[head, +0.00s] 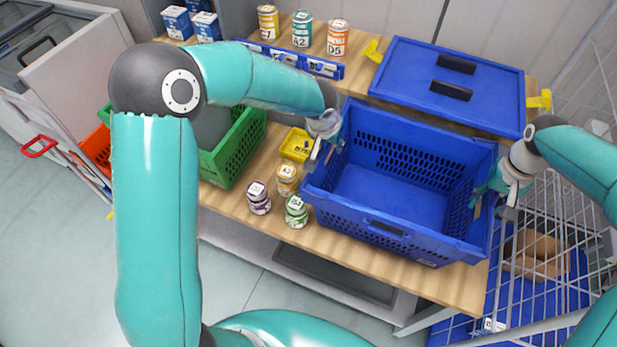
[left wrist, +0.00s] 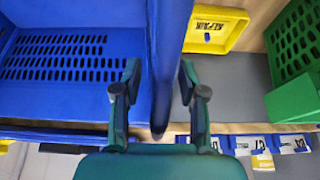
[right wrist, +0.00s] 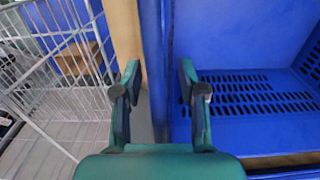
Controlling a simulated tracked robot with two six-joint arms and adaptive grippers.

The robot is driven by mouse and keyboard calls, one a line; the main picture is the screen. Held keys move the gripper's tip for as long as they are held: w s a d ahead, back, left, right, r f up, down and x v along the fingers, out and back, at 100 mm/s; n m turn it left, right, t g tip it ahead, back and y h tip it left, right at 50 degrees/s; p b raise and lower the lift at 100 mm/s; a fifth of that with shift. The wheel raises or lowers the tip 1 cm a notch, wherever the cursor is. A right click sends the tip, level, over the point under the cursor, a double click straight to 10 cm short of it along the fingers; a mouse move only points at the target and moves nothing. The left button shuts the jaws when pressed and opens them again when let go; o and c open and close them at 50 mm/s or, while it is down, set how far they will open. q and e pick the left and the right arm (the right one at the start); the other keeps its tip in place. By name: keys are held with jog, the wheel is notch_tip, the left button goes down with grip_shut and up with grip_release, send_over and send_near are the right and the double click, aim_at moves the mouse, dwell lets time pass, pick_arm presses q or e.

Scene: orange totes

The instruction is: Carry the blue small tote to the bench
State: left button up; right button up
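The blue small tote (head: 385,228), open-topped and empty, appears to rest on the wooden bench (head: 255,212), roughly level. My left gripper (head: 325,145) is at its left side wall. In the left wrist view the fingers (left wrist: 158,90) stand apart, one on each side of the tote's wall (left wrist: 165,55), with gaps visible. My right gripper (head: 490,200) is at the right side wall. In the right wrist view its fingers (right wrist: 157,88) straddle the tote's wall (right wrist: 152,40) and stand open. Whether the tote's underside touches the bench everywhere is hidden.
A lidded blue box (head: 455,88) with yellow latches stands behind the tote. A green crate (head: 232,150), a yellow tray (head: 297,142) and several cans, including a purple-labelled can (head: 259,198), are to the left. A wire cage (head: 560,220) is close on the right.

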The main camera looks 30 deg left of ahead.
pick_arm(q)
jog(key=shift+r, duration=0.1)
jog(key=v, duration=1)
jog(key=shift+s+r, duration=0.15)
jog(key=shift+r, duration=0.05)
jog(key=shift+s+r, duration=0.25)
jog(key=shift+r, duration=0.25)
pick_arm(e)
jog(key=shift+r, duration=0.15)
notch_tip(320, 180, up, 12)
jog(key=shift+f, duration=0.2)
